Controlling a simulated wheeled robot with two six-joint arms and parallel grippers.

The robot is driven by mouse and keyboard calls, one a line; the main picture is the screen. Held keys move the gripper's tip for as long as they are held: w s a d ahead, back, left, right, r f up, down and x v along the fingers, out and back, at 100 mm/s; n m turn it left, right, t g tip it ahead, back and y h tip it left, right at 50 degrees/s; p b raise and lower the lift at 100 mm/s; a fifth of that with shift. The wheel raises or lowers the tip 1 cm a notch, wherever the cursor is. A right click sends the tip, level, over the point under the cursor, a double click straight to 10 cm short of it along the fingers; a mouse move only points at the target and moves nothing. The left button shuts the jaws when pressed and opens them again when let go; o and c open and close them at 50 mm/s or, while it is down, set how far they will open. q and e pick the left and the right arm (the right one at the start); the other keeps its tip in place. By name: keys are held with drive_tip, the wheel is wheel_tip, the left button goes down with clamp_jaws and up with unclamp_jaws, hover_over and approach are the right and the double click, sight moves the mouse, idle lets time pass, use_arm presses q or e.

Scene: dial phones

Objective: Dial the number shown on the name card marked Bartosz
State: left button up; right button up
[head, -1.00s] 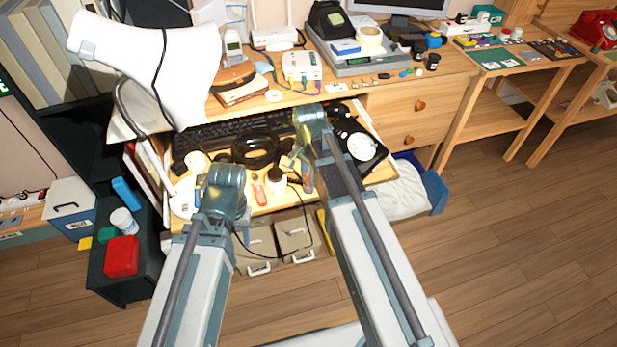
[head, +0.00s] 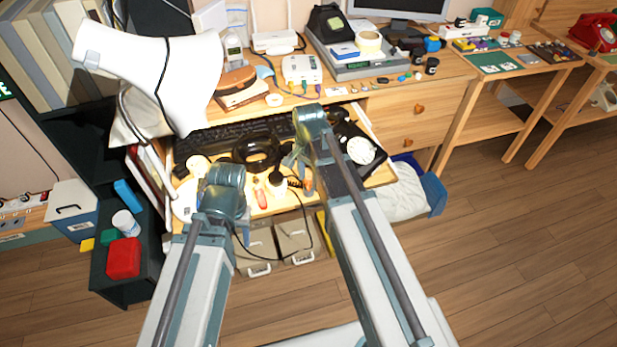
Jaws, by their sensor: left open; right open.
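A black dial phone (head: 372,162) with a white dial (head: 360,150) sits at the right end of the pulled-out desk tray, partly behind my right arm. My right gripper (head: 294,160) is open over the tray, left of the phone and apart from its dial. My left gripper (head: 222,178) is over the tray's left part; its fingers are mostly hidden by my wrist. A red phone (head: 597,30) stands on the far right table. A pale phone (head: 604,96) is on the shelf below it. I cannot make out a card marked Bartosz.
A black keyboard (head: 215,137) and a black ring-shaped thing (head: 256,152) lie on the tray. A white lamp (head: 160,70) overhangs its left side. The desk top (head: 345,90) holds a white box (head: 301,69) and several small items. The floor (head: 500,260) at the right is clear.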

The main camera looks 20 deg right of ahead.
wheel_tip(320, 180, up, 12)
drive_tip(key=p, duration=1.1)
drive_tip(key=s+a+r+n+h+p, duration=0.1)
drive_tip(key=s+a+r+n+p, duration=0.1)
drive_tip(key=s+a+n, duration=0.8)
drive_tip(key=s+n, duration=0.4)
drive_tip(key=n, duration=0.1)
drive_tip(key=shift+s+a+r+p, duration=0.15)
drive_tip(key=shift+a+r+p, duration=0.1)
drive_tip(key=shift+r+p, duration=0.15)
